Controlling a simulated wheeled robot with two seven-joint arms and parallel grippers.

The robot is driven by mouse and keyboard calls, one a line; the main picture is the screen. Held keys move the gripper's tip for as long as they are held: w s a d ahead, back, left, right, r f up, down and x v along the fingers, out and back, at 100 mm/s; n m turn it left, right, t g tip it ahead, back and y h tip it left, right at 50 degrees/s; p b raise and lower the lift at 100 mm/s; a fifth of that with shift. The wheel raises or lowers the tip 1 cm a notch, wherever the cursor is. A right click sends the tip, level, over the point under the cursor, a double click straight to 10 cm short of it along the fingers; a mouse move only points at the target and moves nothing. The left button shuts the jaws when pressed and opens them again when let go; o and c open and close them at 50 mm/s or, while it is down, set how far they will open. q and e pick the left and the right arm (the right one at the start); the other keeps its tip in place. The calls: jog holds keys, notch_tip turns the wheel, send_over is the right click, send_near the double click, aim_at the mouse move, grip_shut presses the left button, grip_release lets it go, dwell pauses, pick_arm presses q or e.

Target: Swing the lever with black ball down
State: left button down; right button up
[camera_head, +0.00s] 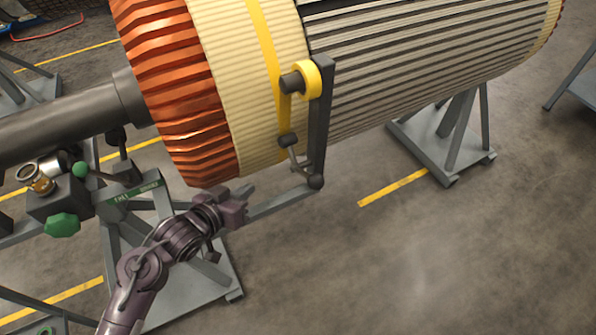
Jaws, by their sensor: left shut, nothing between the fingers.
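A dark upright bracket (318,125) with a yellow roller (308,78) stands against the rotor. A short lever (297,160) sits low on it, with a black knob (288,140) at its upper end; a dark round end (316,182) is at the bracket's foot. Another black ball-like knob (116,137) shows on the left stand, near a green ball (80,170). I cannot tell for sure which is the task's lever. My left gripper (242,205) is shut and empty, left of and below the short lever, apart from it. My right gripper is out of view.
The big rotor (270,55) with orange and cream windings fills the top. A grey bar (280,202) runs from the bracket's foot behind my gripper. Grey stands (445,145) support the rotor. A green knob (62,225) is at left. The floor at lower right is clear.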

pick_arm(q)
jog(key=s+d+r+m+h, duration=0.1)
jog(key=s+d+r+h, duration=0.1)
jog(key=r+h, duration=0.6)
jog(key=shift+s+d+r+g+h, duration=0.2)
jog(key=shift+d+g+h, duration=0.2)
jog(key=shift+d+h, duration=0.4)
jog(key=r+p, duration=0.2)
jog(key=p, duration=0.1)
send_over(298, 169)
jog(key=s, duration=0.2)
jog(key=f, duration=0.1)
jog(key=s+f, duration=0.1)
jog(key=f, duration=0.1)
jog(key=shift+s+f+p, duration=0.15)
jog(key=shift+s+p, duration=0.1)
jog(key=shift+p, duration=0.15)
jog(key=shift+s+d+f, duration=0.1)
jog(key=shift+s+f, duration=0.2)
jog(key=shift+f, duration=0.15)
